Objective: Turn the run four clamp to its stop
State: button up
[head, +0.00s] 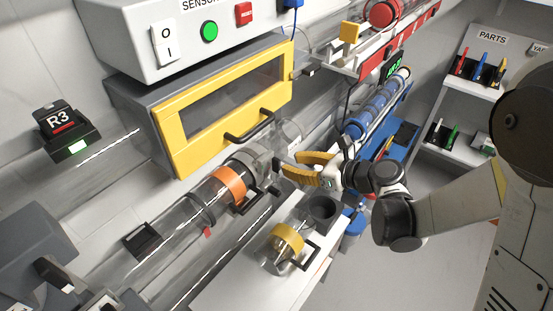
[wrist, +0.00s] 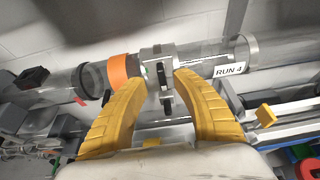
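The run four clamp is a grey metal collar around the clear tube, seen in the wrist view (wrist: 157,55) beside the "RUN 4" label (wrist: 230,70). A dark lever (wrist: 163,76) stands out from it towards me. My gripper (wrist: 164,80) has two curved yellow fingers, spread apart, with the lever showing between their tips. I cannot tell whether either finger touches it. In the head view my gripper (head: 291,163) reaches in from the right, close to the tube, and the clamp is partly hidden there. An orange band (wrist: 118,72) circles the tube left of the clamp.
A yellow-framed cabinet (head: 168,112) with a black handle hangs just above the tube. Blue tubing (head: 372,112) and parts shelves (head: 470,97) lie further back.

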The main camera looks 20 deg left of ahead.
aim_at(280, 161)
jog(key=b+x, duration=0.1)
jog(key=x, duration=0.5)
jog(key=shift+w+a, duration=0.1)
jog(key=shift+a, duration=0.1)
grip_shut()
